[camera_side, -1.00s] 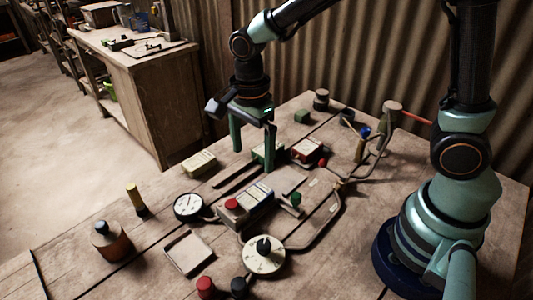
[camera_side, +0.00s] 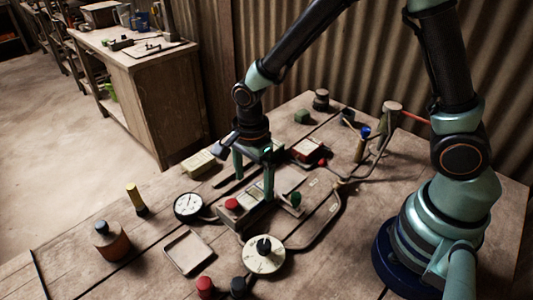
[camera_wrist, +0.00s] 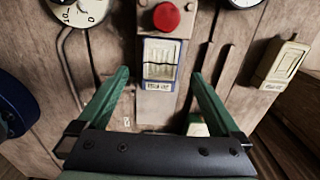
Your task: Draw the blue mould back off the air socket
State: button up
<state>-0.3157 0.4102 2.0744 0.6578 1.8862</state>
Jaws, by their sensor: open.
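The blue mould (camera_wrist: 161,62), a small block with a pale, blue-edged face, lies in the grey press bed beside the red knob (camera_wrist: 166,17). In the side view the mould (camera_side: 254,192) is partly hidden by my gripper (camera_side: 253,181). My gripper is open, with its green fingers pointing down. In the wrist view its fingertips (camera_wrist: 160,76) stand on either side of the mould's near end, with gaps on both sides. I cannot make out the air socket for certain, nor whether the mould is against it.
A red block (camera_side: 307,150) and a cream block (camera_side: 198,163) lie nearby. A black-rimmed gauge (camera_side: 188,206), a white dial (camera_side: 263,254) and a shallow tray (camera_side: 188,252) stand around the press. Hoses run along its right side.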

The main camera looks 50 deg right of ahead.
aim_at(254, 195)
jog(key=shift+f, duration=1.95)
grip_shut()
jog(key=shift+s+d, duration=0.15)
jog(key=shift+d, duration=4.85)
grip_release()
jog(key=shift+r, duration=0.15)
